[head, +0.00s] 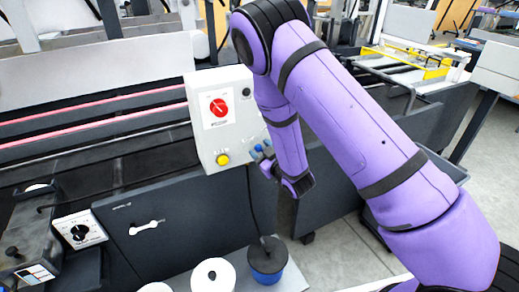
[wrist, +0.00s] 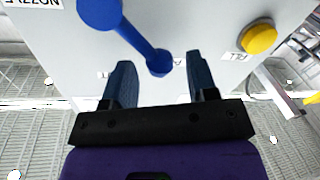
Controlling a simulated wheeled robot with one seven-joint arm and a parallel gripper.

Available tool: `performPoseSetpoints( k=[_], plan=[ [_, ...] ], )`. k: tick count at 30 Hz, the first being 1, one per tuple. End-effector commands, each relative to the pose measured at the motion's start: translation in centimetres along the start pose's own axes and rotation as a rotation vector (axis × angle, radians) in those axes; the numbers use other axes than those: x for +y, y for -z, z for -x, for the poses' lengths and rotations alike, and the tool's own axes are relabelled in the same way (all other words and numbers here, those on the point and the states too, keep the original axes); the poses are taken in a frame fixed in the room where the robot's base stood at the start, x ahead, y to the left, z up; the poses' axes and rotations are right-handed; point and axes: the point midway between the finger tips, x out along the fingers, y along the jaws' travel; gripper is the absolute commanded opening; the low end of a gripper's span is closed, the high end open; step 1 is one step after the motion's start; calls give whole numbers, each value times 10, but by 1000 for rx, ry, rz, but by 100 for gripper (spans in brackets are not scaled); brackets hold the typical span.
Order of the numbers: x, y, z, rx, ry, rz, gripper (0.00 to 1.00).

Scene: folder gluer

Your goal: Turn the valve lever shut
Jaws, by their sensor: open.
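The blue valve lever (wrist: 132,37) is on the pale front of a control box (wrist: 215,25). In the wrist view its round hub is at the top left and its arm slants down right to a ball end. My gripper (wrist: 161,78) is open, its two dark blue fingers on either side of the ball end, with gaps to both. I cannot tell whether the fingers reach the lever in depth. In the head view the lever (head: 258,148) shows small at the box's lower right edge, and my purple arm hides part of that area.
The control box (head: 205,140) also carries a red dial (head: 218,107) and a yellow button (head: 223,159), which shows right of my fingers in the wrist view (wrist: 258,38). A black cable hangs below it. White rolls (head: 213,275) and a dark blue pot (head: 267,262) stand below.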

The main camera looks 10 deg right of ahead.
Motion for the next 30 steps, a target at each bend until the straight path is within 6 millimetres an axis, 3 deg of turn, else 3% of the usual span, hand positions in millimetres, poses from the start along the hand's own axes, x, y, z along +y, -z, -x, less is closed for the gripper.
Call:
performPoseSetpoints(
  k=[13, 20, 30],
  plan=[
    [0, 0, -10, -1, 1, -1, 53],
    [0, 0, -10, -1, 1, -1, 0],
    [5, 0, -19, 5, -3, -33, 0]
  ],
)
